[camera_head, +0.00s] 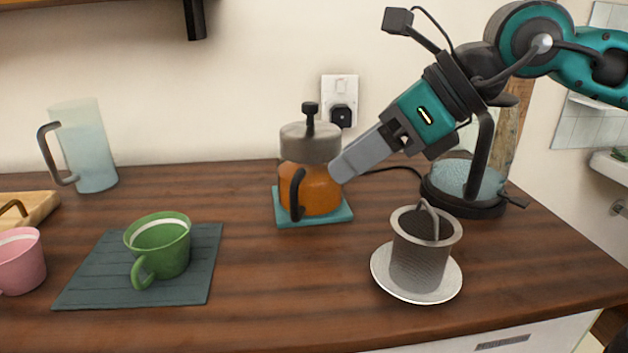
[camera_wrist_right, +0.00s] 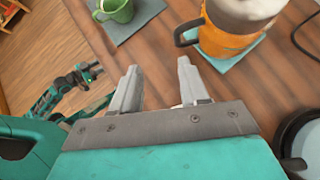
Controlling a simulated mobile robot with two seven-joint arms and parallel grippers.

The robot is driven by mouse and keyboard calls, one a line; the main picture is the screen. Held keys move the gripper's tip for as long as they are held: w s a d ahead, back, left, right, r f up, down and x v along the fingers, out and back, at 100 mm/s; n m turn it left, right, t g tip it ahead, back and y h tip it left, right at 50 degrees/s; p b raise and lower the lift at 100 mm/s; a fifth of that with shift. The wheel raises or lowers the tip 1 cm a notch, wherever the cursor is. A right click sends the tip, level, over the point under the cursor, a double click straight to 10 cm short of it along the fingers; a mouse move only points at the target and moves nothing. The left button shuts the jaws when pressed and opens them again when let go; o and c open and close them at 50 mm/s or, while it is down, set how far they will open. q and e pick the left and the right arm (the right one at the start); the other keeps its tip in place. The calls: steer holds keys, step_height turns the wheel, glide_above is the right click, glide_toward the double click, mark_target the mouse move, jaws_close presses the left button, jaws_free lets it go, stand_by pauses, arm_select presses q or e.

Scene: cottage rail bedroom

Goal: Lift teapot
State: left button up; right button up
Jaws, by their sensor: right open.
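The teapot (camera_head: 311,187) is an orange glass pot with a grey lid, a black knob and a dark handle facing the front. It stands upright on a teal mat (camera_head: 341,214) on the wooden counter. My right gripper (camera_head: 342,172) reaches in from the right, and its fingers overlap the pot's right side in the head view. In the right wrist view, the teapot (camera_wrist_right: 232,40) is ahead and to the right of my open, empty fingers (camera_wrist_right: 160,82), apart from them. My left gripper does not show in the head view; an arm with a small gripper (camera_wrist_right: 88,72) shows low at left in the right wrist view.
A green cup (camera_head: 160,245) sits on a slate mat (camera_head: 85,285) at left, with a pink cup (camera_head: 18,262) beyond. A metal infuser (camera_head: 418,262) stands on a white saucer (camera_head: 386,282) at front right. A kettle (camera_head: 465,178) stands behind it. A pitcher (camera_head: 88,150) stands at back left.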

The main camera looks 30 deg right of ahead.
mark_target(311, 172)
steer(key=shift+h, duration=0.7)
steer(key=shift+w+d+p+x, duration=0.15)
steer(key=shift+d+p+x, duration=0.25)
steer(key=shift+x, duration=1.6)
steer(key=shift+w+d+p+x, duration=0.15)
steer(key=shift+p+x, duration=0.5)
steer(key=shift+x, duration=1.35)
steer(key=shift+w+d+p+x, duration=0.15)
steer(key=shift+d+p+x, duration=0.25)
steer(key=shift+x, duration=1.6)
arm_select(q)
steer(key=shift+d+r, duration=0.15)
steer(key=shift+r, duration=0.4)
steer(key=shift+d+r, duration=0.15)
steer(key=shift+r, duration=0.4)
arm_select(e)
steer(key=shift+a, duration=0.1)
jaws_close()
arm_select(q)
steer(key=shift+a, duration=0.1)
arm_select(e)
steer(key=shift+w+r, duration=0.1)
steer(key=shift+r, duration=0.05)
